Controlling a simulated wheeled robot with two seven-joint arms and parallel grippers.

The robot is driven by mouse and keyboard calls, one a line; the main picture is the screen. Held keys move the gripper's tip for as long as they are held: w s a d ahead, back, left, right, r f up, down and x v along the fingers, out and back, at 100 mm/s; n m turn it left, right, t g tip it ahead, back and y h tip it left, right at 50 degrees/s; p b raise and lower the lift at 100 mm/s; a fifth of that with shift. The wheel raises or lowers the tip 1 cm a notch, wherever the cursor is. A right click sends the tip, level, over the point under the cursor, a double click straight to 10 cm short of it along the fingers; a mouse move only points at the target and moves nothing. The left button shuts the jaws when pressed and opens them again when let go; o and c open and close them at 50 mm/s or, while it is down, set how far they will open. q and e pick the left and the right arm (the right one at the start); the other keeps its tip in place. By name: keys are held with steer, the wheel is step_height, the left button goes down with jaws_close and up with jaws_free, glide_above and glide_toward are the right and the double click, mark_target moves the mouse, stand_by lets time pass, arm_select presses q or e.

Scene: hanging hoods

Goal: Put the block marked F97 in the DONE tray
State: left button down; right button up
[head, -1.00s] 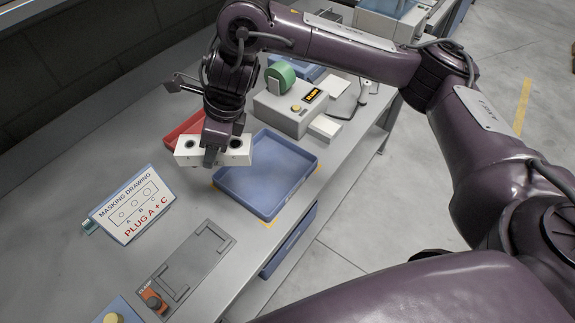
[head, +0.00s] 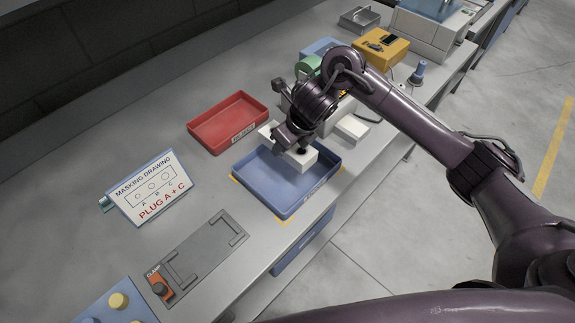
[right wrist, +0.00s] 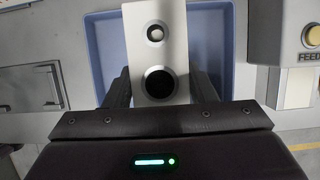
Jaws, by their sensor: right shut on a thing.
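A white block (head: 305,161) with round holes is held in my right gripper (head: 290,146) above the blue tray (head: 262,192). I cannot read a mark on the block or the tray's label. In the right wrist view the block (right wrist: 170,56) sits between the two dark fingers, over the blue tray (right wrist: 102,32). Two holes show on it, one dark and one with a light spot inside. I cannot tell whether the block touches the tray. My left gripper is out of view.
A red tray (head: 225,118) stands behind the blue one. A masking drawing sign (head: 148,190) reads PLUG A + C. A clamp fixture (head: 200,258) lies empty in front. A white piece (head: 351,128) and a yellow box (head: 380,46) are at the back right.

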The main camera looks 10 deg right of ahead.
mark_target(283, 168)
step_height(283, 168, down, 3)
steer(key=shift+f+p, duration=0.1)
steer(key=shift+p, duration=0.3)
steer(key=shift+f, duration=0.55)
step_height(283, 168, down, 4)
steer(key=shift+w+f, duration=0.1)
steer(key=shift+f, duration=0.05)
steer(key=shift+f, duration=0.15)
steer(key=o, duration=1.4)
steer(key=shift+o, duration=0.2)
